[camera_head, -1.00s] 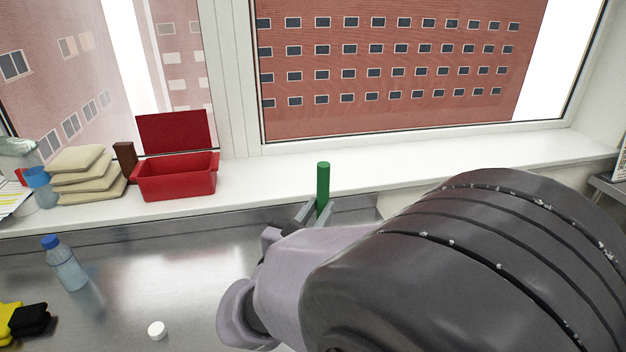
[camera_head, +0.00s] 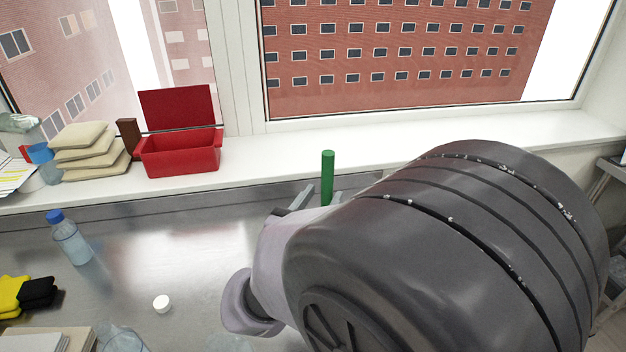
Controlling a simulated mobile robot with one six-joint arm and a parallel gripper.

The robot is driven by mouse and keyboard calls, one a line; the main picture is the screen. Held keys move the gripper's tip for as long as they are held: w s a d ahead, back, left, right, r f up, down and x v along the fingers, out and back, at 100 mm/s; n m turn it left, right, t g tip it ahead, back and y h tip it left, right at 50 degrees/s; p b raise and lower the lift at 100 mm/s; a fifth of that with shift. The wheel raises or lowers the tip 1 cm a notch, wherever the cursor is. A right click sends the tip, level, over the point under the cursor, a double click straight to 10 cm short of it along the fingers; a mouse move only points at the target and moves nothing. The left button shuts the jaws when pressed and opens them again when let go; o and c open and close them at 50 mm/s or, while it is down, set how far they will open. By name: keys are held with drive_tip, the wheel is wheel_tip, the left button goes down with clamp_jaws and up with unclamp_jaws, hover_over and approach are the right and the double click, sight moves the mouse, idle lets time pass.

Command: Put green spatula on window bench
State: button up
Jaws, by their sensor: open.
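The green spatula (camera_head: 327,177) shows as an upright green handle by the front edge of the white window bench (camera_head: 400,138). Its lower end is hidden behind my gripper and arm, so I cannot tell what it rests on. My gripper (camera_head: 318,197) is open, with a grey finger showing on each side of the handle. I cannot tell whether either finger touches it. My arm hides the steel table and part of the bench front to the right.
A red open box (camera_head: 178,155), a brown block (camera_head: 129,137) and stacked beige bags (camera_head: 88,152) stand on the bench's left part. The bench right of the box is clear.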

drive_tip(key=p+v, duration=0.3)
drive_tip(key=v, duration=0.8)
drive_tip(key=s+d+m+g+h, duration=0.35)
drive_tip(key=d+m+g, duration=0.45)
drive_tip(key=d, duration=0.5)
drive_tip(key=s+d+f+m+g+y, duration=0.3)
drive_tip(key=s+d+f+m+g, duration=0.25)
drive_tip(key=s+d+m, duration=0.55)
drive_tip(key=a+r+m+t+y, duration=0.3)
drive_tip(key=a+m+y, duration=0.6)
drive_tip(key=m, duration=0.8)
wheel_tip(320, 180, up, 3)
drive_tip(key=a, duration=0.2)
drive_tip(key=shift+s+a, duration=0.2)
drive_tip(key=shift+a, duration=0.1)
drive_tip(key=shift+f, duration=0.1)
